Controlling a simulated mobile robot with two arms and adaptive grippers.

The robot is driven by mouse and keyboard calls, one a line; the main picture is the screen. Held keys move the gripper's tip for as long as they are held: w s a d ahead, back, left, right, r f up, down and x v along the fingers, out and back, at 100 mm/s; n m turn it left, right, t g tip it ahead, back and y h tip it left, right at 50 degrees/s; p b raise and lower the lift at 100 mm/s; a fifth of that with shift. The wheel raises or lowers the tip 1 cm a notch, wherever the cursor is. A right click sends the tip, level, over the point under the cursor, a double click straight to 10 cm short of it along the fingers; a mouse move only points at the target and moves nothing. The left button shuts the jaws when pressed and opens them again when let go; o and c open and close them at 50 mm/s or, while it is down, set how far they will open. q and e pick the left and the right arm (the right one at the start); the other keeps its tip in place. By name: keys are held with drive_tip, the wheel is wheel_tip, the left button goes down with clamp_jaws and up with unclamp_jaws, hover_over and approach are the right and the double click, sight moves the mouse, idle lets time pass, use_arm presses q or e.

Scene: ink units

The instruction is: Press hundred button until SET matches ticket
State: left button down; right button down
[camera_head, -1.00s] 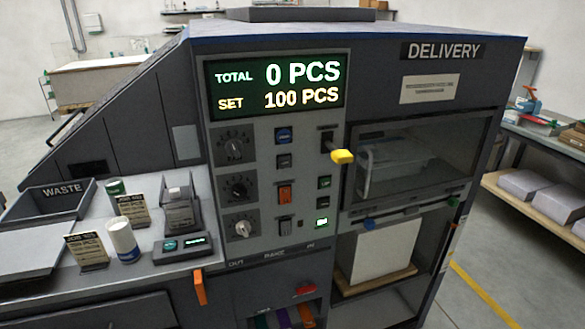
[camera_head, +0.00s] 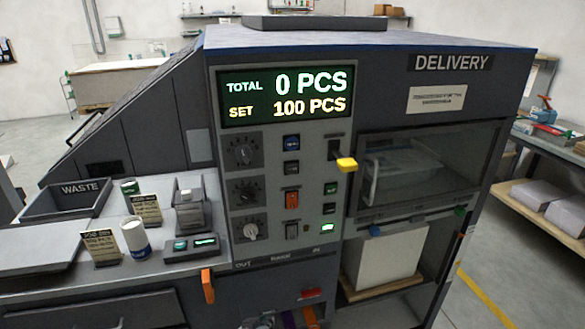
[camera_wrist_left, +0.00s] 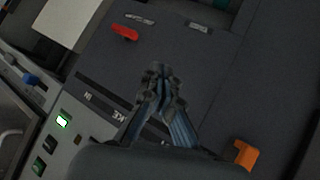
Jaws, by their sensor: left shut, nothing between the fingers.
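The display (camera_head: 284,96) on the machine reads TOTAL 0 PCS and SET 100 PCS. Below it the grey control panel (camera_head: 265,222) carries dials and small buttons. A right-hand column has dark green buttons (camera_head: 330,189) and one lit green button (camera_head: 327,227); their labels are too small to read. Two ticket cards, a front one (camera_head: 101,246) and a rear one (camera_head: 146,209), stand on the left counter; their figures are not clear. My left gripper (camera_head: 265,321) is at the bottom edge, below the panel. In the left wrist view its fingers (camera_wrist_left: 160,77) are shut and empty.
A yellow-tipped lever (camera_head: 346,164) sticks out right of the buttons. An orange tab (camera_head: 208,286) juts from the counter's front edge. A waste tray (camera_head: 66,201) and white-and-dark cylinders stand left. The delivery window (camera_head: 420,165) is at right.

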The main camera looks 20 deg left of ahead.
sight(292, 168)
use_arm(q)
drive_tip(key=w+d+r+n+t, duration=0.1)
drive_tip(key=w+r, duration=0.2)
drive_tip(key=r, duration=0.4)
drive_tip(key=w+d+r+t+h, duration=0.1)
drive_tip(key=w+r+t, duration=0.1)
drive_tip(key=r, duration=0.5)
drive_tip(key=w+d+r+n+t, duration=0.1)
drive_tip(key=w+r, duration=0.2)
drive_tip(key=r, duration=0.3)
drive_tip(key=d+r+n+t+h+p, duration=0.1)
drive_tip(key=d+r, duration=0.1)
drive_tip(key=r, duration=0.8)
drive_tip(key=s+d+r+n+t+h, duration=0.1)
drive_tip(key=d+r+t, duration=0.1)
drive_tip(key=r, duration=0.9)
drive_tip(key=shift+s+d+r+h+p, duration=0.2)
drive_tip(key=shift+d+h+p, duration=0.2)
drive_tip(key=shift+d, duration=0.15)
use_arm(e)
drive_tip(key=shift+s+a+r, duration=0.1)
drive_tip(key=shift+a+r, duration=0.05)
drive_tip(key=shift+r, duration=0.8)
use_arm(q)
drive_tip(key=shift+w, duration=0.1)
